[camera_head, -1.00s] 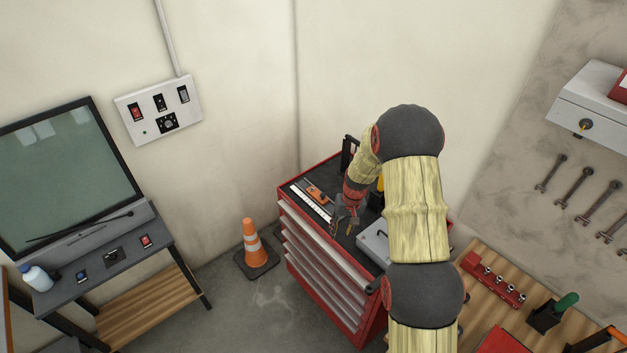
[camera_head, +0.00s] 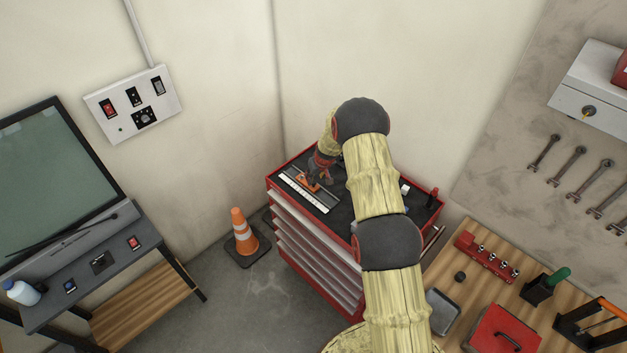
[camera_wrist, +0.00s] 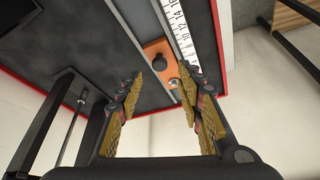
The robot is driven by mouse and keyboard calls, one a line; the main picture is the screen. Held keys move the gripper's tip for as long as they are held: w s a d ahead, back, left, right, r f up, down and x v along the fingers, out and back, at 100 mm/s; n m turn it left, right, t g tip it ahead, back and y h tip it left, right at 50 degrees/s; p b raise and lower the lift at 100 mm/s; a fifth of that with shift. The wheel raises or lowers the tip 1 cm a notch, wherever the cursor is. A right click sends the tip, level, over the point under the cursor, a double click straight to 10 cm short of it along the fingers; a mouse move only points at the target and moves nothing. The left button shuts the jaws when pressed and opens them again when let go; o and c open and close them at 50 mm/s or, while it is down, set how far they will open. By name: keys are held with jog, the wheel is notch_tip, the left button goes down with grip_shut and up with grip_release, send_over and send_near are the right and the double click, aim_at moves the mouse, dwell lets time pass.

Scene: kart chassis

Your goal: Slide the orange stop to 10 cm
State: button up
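The orange stop (camera_wrist: 157,50) with a dark round knob sits on a metal rail beside a white numbered scale (camera_wrist: 179,32) in the wrist view. Its exact reading is hard to make out. In the head view, the orange stop (camera_head: 308,183) lies on the cabinet top next to the white scale (camera_head: 302,194). My gripper (camera_wrist: 160,85) is open and empty, with fingertips spread on either side of the stop's near part in the picture. I cannot tell whether they touch it. In the head view, my gripper (camera_head: 317,178) is partly hidden beside the stop.
The rail lies on the dark top of a red tool cabinet (camera_head: 320,235). An orange cone (camera_head: 241,236) stands on the floor, and a wooden workbench (camera_head: 470,280) is at the right.

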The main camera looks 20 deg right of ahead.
aim_at(314, 182)
jog(key=shift+p+x, duration=0.55)
jog(key=shift+x, duration=1.9)
jog(key=shift+c, duration=0.5)
jog(key=c, duration=0.8)
grip_shut()
